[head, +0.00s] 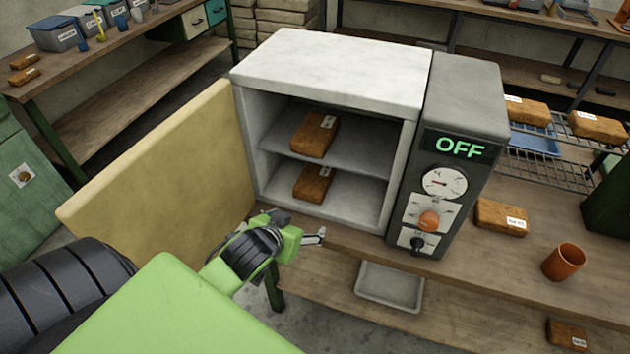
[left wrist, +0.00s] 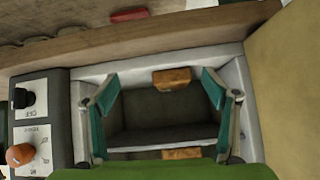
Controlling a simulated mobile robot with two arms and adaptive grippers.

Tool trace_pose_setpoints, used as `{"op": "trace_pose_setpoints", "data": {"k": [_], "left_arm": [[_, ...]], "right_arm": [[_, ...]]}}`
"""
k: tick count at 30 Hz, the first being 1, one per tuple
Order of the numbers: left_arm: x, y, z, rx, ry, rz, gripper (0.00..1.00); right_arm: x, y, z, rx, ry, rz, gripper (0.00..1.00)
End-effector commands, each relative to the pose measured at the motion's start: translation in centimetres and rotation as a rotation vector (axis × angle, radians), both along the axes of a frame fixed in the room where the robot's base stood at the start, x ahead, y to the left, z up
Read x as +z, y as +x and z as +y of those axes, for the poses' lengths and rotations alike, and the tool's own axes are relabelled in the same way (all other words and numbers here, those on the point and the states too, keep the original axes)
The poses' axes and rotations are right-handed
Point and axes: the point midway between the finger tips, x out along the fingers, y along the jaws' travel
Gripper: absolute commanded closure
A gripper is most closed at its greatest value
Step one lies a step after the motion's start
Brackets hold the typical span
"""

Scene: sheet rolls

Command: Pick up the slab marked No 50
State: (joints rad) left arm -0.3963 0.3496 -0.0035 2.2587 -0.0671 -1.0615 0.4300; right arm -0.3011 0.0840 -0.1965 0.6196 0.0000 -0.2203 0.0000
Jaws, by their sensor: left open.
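Several brown slabs with small white labels are in view, but I cannot read which one is No 50. One slab (head: 314,135) lies on the upper shelf of the open kiln (head: 335,66). Another slab (head: 312,184) lies on the kiln floor below it. The left wrist view, upside down, shows the floor slab (left wrist: 172,79) and part of the upper slab (left wrist: 182,153). My left gripper (head: 304,232) is open and empty in front of the kiln's opening, low. Its fingers (left wrist: 160,93) frame the opening in the wrist view. My right gripper is not in view.
The tan kiln door (head: 165,185) stands open at left. The control box (head: 462,115) reads OFF. A slab (head: 501,217) and an orange cup (head: 564,262) sit on the bench at right. More slabs lie on a wire rack (head: 550,165). A grey tray (head: 389,286) is below.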

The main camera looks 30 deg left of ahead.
Motion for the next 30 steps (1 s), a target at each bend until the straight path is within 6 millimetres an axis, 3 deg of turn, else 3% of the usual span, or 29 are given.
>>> {"op": "trace_pose_setpoints", "data": {"k": [3,8,19,30], "left_arm": [[3.0,3.5,2.4,0.035,-0.006,-0.138,0.22],[4.7,5.9,3.9,0.052,-0.020,-0.225,0.22],[1.7,11.5,5.2,0.053,-0.022,-0.229,0.22],[0.2,13.9,5.5,0.052,-0.022,-0.227,0.22]], "right_arm": [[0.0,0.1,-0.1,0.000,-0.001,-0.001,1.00],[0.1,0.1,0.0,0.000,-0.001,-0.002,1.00],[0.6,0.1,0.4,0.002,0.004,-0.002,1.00],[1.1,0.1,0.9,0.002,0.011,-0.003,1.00]]}}
